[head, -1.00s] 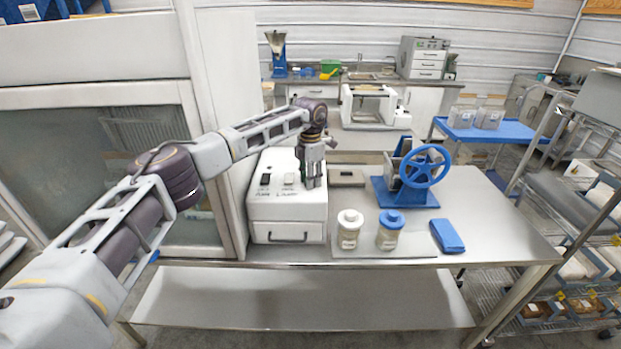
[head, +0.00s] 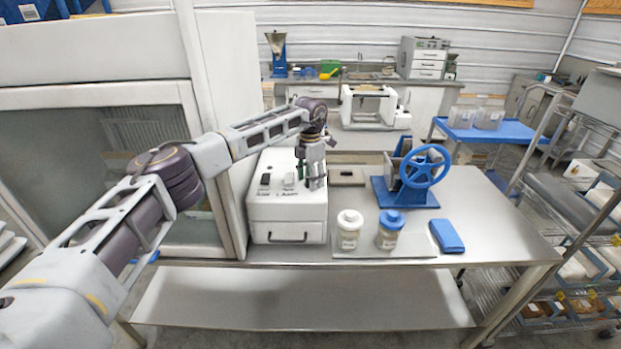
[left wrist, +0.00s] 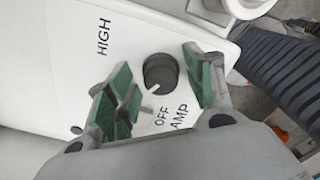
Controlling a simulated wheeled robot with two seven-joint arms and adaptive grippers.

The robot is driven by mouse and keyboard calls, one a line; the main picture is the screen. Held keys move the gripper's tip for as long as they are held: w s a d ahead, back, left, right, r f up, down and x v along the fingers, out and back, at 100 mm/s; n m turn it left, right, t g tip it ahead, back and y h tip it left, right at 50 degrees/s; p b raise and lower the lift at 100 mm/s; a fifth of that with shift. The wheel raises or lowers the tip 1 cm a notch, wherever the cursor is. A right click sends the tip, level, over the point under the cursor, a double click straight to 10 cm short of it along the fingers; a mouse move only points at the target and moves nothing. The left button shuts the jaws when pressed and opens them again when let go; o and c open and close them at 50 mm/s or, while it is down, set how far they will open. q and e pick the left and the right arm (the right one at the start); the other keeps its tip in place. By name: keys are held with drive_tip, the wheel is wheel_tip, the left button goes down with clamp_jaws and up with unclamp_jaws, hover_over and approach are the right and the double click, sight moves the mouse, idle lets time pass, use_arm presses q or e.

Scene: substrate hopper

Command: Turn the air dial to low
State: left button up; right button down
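A black round dial (left wrist: 160,72) with a white pointer mark stands on the white top of the box-shaped unit (head: 286,208). In the left wrist view its pointer faces down-left, toward the side where OFF is printed. HIGH is printed further up-left, and a partly covered label ending in AMP is below. Other lettering is hidden. My left gripper (left wrist: 162,88) is open, its green-padded fingers on either side of the dial, with visible gaps. In the head view the gripper (head: 311,181) points down over the unit's right part and hides the dial. My right gripper is not in view.
Right of the unit on the steel table are a white-lidded jar (head: 349,230), a blue-lidded jar (head: 390,230), a blue folded cloth (head: 446,236) and a blue handwheel device (head: 425,167). A glass-fronted cabinet (head: 95,95) stands close on the left. The table's front right is clear.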

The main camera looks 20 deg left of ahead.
use_arm(q)
wheel_tip(320, 180, up, 12)
idle(1.0)
drive_tip(key=shift+f, duration=0.1)
